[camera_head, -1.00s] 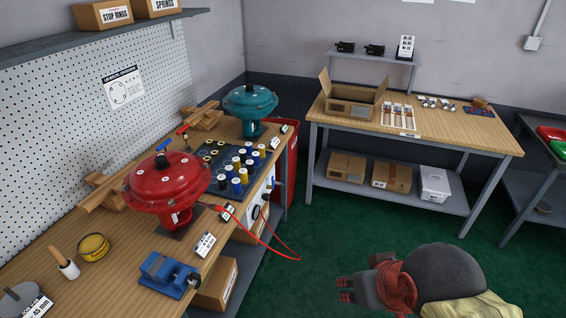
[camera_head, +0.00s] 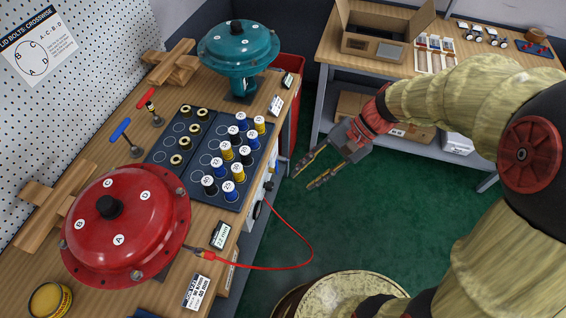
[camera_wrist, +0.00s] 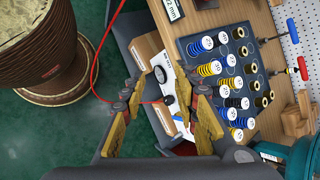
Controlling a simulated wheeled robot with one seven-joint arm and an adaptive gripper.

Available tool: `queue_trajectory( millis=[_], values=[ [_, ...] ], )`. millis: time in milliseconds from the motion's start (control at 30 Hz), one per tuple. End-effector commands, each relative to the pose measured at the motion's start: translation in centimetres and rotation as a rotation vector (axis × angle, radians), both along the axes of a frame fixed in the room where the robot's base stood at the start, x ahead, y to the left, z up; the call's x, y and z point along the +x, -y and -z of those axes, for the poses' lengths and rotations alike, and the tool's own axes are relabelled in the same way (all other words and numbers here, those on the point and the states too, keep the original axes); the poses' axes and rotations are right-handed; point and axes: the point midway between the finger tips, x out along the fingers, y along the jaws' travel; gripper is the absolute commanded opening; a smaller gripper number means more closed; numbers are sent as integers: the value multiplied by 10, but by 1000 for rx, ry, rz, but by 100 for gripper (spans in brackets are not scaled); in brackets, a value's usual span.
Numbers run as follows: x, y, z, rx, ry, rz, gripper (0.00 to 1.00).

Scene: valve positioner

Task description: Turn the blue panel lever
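The white panel (camera_wrist: 176,84) is on the bench's front side, with black round parts on its face, and shows between my fingers in the wrist view. In the head view only a thin edge of the panel shows, with a small blue spot (camera_head: 270,185) that looks like the blue lever. I cannot make out the lever's angle. My gripper (camera_head: 302,181) is open and empty, in the air to the right of the panel and apart from it. It also shows in the wrist view (camera_wrist: 163,95), with its fingers spread to either side of the panel.
A red actuator (camera_head: 125,225) and a teal actuator (camera_head: 238,50) stand on the bench. Springs in a dark tray (camera_head: 205,195) lie near its front edge. A red cable (camera_head: 290,262) loops out over the floor. Green floor is clear below my gripper.

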Motion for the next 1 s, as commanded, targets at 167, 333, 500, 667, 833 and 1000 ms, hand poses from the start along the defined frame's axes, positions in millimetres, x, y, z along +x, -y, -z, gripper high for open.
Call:
queue_trajectory(
  millis=[167,333,500,667,833,1000],
  values=[
    [39,-14,39,211,-203,164,30],
    [77,-18,79,409,-366,332,30],
    [113,-12,129,601,-506,517,30],
    [137,1,175,756,-601,679,30],
    [149,13,209,859,-651,794,30],
    [154,15,223,895,-668,837,30]
  ],
)
